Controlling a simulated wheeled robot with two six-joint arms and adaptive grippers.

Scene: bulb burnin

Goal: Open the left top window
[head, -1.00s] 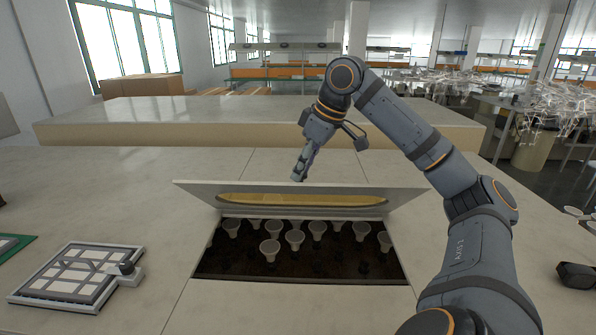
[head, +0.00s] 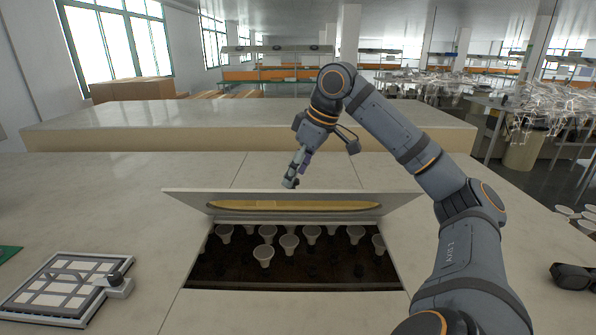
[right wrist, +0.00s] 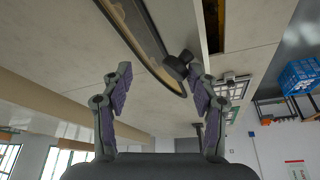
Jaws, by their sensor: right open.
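The window is a pale hinged panel (head: 180,195) with a long yellowish oval pane (head: 295,206). It stands tilted up at the back of a dark bay (head: 230,275) in the bench, so the bay is uncovered. Several white bulbs (head: 264,254) stand in the bay. My right gripper (head: 291,184) points down at the panel's upper edge, near its middle; whether it touches cannot be told. In the right wrist view its two fingers (right wrist: 160,94) are apart, with a dark knob (right wrist: 178,67) and a dark-rimmed oval (right wrist: 135,30) beyond them. My left gripper is out of view.
A white framed tray (head: 62,312) lies on the bench at the left, with a green board edge (head: 8,253) beyond it. A dark object (head: 574,276) sits at the right. A second long bench (head: 240,118) stands behind.

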